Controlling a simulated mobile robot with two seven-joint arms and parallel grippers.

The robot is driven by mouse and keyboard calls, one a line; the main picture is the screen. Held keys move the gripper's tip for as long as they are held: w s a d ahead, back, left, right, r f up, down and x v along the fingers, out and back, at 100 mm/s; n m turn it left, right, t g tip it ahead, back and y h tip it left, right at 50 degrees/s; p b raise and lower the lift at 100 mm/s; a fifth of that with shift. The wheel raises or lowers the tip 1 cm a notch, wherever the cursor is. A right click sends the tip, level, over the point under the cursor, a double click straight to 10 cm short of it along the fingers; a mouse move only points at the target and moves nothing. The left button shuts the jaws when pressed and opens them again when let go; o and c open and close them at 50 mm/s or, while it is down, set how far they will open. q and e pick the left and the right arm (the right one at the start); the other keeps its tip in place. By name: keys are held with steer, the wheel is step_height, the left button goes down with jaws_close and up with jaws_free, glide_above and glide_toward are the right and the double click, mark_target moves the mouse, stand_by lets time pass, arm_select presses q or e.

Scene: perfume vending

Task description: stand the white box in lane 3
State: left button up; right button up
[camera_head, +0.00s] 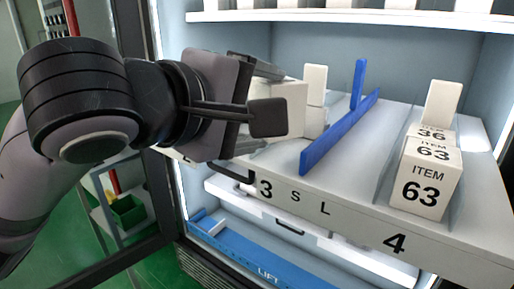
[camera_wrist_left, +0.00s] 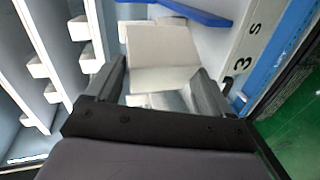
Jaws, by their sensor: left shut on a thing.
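My left gripper (camera_head: 262,92) reaches in from the left at the front of lane 3 and is shut on a white box (camera_head: 292,104). In the left wrist view the white box (camera_wrist_left: 163,62) sits between the two fingers of the gripper (camera_wrist_left: 158,88). The lane 3 label (camera_head: 265,189) is on the shelf's front edge, just below the gripper. A white upright block (camera_head: 316,80) stands behind the held box. The near finger and wrist hide part of the box and the lane floor, so I cannot tell whether its base touches the shelf.
A blue divider (camera_head: 335,138) runs to the right of the held box, with a blue upright piece (camera_head: 358,84) behind it. In lane 4 a white box marked ITEM 63 (camera_head: 425,190) stands near the front. An upper shelf (camera_head: 350,16) is overhead. A blue tray marked LIFT (camera_head: 235,252) lies below.

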arm_select(q)
steer(key=shift+f+b, duration=0.3)
steer(key=shift+f, duration=2.4)
steer(key=o, duration=1)
